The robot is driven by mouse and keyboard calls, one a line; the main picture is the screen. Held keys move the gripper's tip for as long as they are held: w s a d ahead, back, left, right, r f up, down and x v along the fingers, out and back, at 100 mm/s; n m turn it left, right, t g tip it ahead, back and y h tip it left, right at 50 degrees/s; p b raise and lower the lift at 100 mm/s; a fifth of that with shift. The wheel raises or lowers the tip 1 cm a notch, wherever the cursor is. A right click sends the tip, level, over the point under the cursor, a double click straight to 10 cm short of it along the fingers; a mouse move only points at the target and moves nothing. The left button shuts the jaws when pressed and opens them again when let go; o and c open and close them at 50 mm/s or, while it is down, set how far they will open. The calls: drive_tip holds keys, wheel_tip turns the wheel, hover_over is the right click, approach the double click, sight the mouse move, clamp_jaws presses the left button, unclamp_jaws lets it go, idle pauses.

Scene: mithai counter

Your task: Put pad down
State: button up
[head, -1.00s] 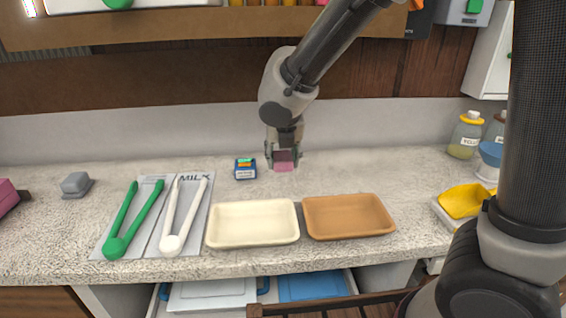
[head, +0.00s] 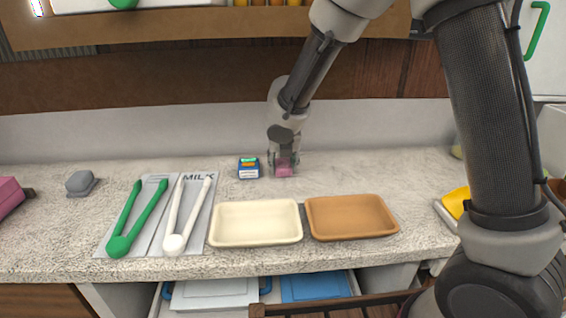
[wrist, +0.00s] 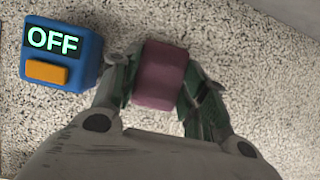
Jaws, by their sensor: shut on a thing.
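The pad is a small pink block (head: 284,170) held between the fingers of my gripper (head: 284,166) in the head view. In the wrist view the pad (wrist: 161,75) shows as a dark pink block with rounded edges, between the two greenish fingers of my gripper (wrist: 161,85). My gripper is shut on it, pointing down at the back of the counter. The pad is at or very near the counter top (head: 340,170); I cannot tell whether it touches.
A blue box (head: 249,168) with an orange button stands just left of the pad; its display reads OFF in the wrist view (wrist: 54,40). A cream tray (head: 256,241) and a brown tray (head: 352,236) lie in front. Green tongs (head: 135,215) and white tongs (head: 187,215) lie left. Counter right of the pad is clear.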

sight(284, 169)
drive_tip(key=o, duration=1.1)
drive_tip(key=shift+f, duration=0.1)
drive_tip(key=shift+c, duration=0.2)
drive_tip(key=v, duration=0.8)
drive_tip(key=shift+f, duration=0.1)
